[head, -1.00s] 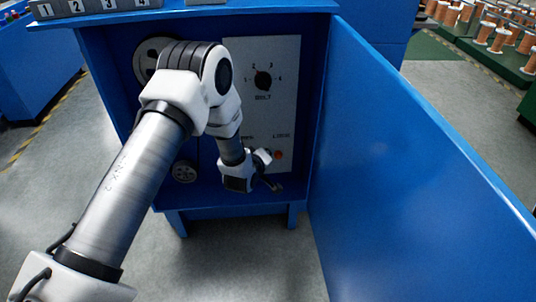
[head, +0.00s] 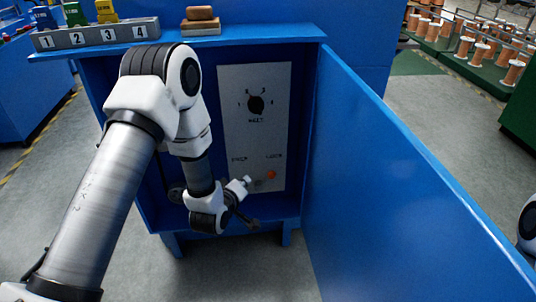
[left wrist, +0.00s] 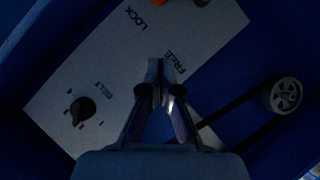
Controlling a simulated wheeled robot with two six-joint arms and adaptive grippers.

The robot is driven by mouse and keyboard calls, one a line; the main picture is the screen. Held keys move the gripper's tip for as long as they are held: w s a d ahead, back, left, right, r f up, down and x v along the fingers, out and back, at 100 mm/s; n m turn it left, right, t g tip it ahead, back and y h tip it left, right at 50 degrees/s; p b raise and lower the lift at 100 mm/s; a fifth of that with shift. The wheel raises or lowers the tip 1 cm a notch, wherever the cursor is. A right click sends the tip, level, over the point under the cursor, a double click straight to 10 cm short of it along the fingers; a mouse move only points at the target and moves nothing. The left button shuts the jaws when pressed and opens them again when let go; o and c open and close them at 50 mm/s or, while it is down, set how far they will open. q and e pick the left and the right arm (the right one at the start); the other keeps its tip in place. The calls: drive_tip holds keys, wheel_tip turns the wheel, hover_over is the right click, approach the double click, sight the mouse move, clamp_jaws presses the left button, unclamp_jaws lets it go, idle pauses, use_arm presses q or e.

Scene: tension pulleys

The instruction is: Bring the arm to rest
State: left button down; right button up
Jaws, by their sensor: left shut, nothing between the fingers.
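My left arm reaches into the open blue cabinet (head: 312,130). The panel bears a black belt knob (head: 256,104) and an orange part (head: 271,174) near the LOCK label. A grey pulley wheel (left wrist: 283,95) with a black belt shows in the left wrist view. My right gripper is out of view.
The blue door (head: 400,190) stands wide open on the right. A grey numbered rack (head: 95,38) with coloured pieces and a small brown stack (head: 200,22) are on the cabinet top. Copper spools (head: 480,52) stand far right. Grey floor lies in front.

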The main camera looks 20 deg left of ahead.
use_arm(q)
drive_tip(key=s+d+f+m+g+h, duration=0.1)
drive_tip(key=s+d+f+m+g, duration=0.15)
drive_tip(key=s+f, duration=0.55)
drive_tip(key=s+d+f+m+g, duration=0.1)
drive_tip(key=s+d+f+g, duration=0.1)
drive_tip(key=s+f+g, duration=0.4)
drive_tip(key=s+d+f+m+g, duration=0.1)
drive_tip(key=s+f+m+g, duration=0.15)
drive_tip(key=s, duration=0.65)
drive_tip(key=s+f+m+g, duration=0.2)
drive_tip(key=s+m, duration=0.2)
drive_tip(key=s, duration=0.6)
wheel_tip(320, 180, up, 21)
drive_tip(key=m+p, duration=0.1)
drive_tip(key=p, duration=2)
